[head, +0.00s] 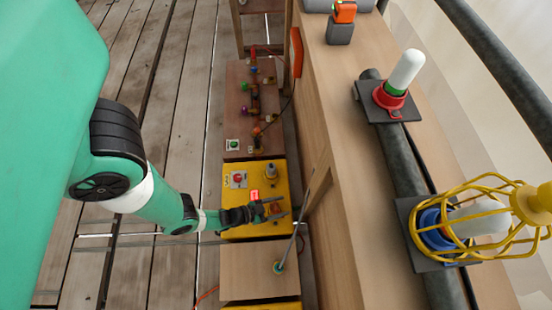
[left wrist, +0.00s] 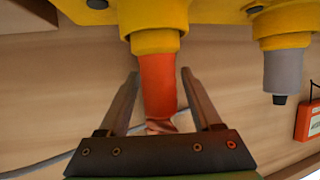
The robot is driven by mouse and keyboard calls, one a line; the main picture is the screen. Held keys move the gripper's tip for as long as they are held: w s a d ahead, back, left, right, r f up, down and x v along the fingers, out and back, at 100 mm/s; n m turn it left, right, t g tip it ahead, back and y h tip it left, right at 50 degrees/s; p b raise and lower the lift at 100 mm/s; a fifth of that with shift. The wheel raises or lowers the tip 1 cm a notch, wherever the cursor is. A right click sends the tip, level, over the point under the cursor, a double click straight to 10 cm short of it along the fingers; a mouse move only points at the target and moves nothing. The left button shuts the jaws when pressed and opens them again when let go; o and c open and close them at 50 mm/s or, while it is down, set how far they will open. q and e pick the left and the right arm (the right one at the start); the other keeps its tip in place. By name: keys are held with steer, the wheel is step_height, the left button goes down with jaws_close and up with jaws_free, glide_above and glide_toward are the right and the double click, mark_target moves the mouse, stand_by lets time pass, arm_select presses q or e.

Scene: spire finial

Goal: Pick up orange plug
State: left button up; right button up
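The orange plug (left wrist: 158,85) sits in a yellow socket (left wrist: 153,42) in the left wrist view. In the head view a small orange-brown part of it (head: 275,208) shows at the yellow box. My left gripper (head: 280,207) is over the yellow box with its two fingers spread. In the left wrist view its fingers (left wrist: 160,85) stand on either side of the plug, with a gap visible on both sides. Whether the fingers reach its full depth I cannot tell. My right gripper is in neither view.
A grey plug (left wrist: 283,75) sits in a neighbouring yellow socket. A red labelled box (left wrist: 308,122) is close by. A thin rod (head: 294,228) rises just right of my gripper. A wooden beam (head: 345,170) carries a caged lamp (head: 480,220) and a red-based lamp (head: 393,94).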

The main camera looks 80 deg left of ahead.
arm_select(q)
steer(key=shift+w+a+r, duration=0.1)
steer(key=shift+w+a, duration=0.05)
steer(key=shift+w, duration=0.35)
steer(key=c, duration=0.7)
steer(key=shift+s, duration=0.1)
jaws_close()
steer(key=shift+s, duration=0.1)
steer(key=shift+r, duration=0.15)
